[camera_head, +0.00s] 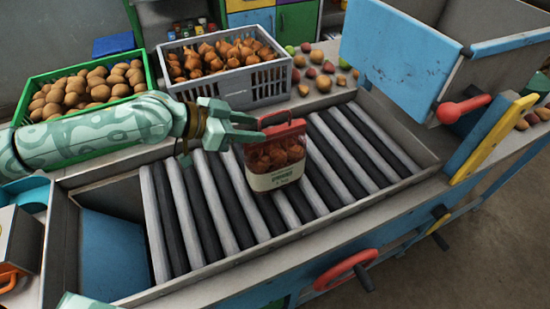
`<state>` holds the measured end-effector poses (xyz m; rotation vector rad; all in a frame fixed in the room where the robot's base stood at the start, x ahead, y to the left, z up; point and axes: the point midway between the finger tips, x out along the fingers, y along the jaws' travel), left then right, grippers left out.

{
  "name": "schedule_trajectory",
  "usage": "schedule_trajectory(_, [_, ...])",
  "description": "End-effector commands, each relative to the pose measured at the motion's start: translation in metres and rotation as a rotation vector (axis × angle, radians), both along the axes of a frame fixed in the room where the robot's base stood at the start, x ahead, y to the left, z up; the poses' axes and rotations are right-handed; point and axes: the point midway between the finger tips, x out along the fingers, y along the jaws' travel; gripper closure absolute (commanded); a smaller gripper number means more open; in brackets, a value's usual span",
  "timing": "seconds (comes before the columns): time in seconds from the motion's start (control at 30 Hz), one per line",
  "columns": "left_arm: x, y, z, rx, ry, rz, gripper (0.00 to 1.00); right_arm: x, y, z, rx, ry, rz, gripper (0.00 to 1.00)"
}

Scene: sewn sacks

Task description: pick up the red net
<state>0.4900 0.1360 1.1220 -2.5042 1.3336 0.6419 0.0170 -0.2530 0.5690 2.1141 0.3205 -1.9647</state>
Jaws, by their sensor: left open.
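The red net (276,158) is a filled net bag with brown produce inside, a red top with a handle-like band, and a pale label low on its front. It stands roughly upright on the roller bed in the middle of the view. My left gripper (254,127) comes in from the left, open, with its fingers pointing right at the bag's upper left side. The fingertips are at or very near the red top; I cannot tell if they touch it.
A grey crate of onions (286,82) and a green crate of potatoes (148,73) stand behind the rollers (185,205). Loose produce (323,83) lies at the back. A blue-sided hopper (395,55) rises at the right. The rollers right of the bag are clear.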

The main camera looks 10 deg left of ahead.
Motion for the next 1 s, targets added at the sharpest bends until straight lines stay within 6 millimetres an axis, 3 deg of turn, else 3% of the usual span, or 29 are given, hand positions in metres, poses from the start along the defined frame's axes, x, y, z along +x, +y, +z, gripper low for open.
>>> schedule_trajectory(0.43, [0.024, -0.039, -0.031, -0.001, 0.000, -0.001, 0.56, 0.002, 0.000, -0.005, 0.000, -0.003, 0.001, 1.00])
schedule_trajectory(0.7, [0.026, -0.041, -0.033, 0.000, 0.000, 0.001, 0.56, 0.004, 0.000, -0.005, 0.001, -0.005, 0.001, 1.00])
schedule_trajectory(0.87, [0.026, -0.041, -0.033, 0.000, 0.000, 0.001, 1.00, 0.004, 0.000, -0.005, 0.001, -0.006, 0.000, 1.00])
schedule_trajectory(1.0, [0.026, -0.041, -0.033, 0.001, 0.000, 0.001, 1.00, 0.004, 0.000, -0.005, 0.001, -0.006, 0.000, 1.00])
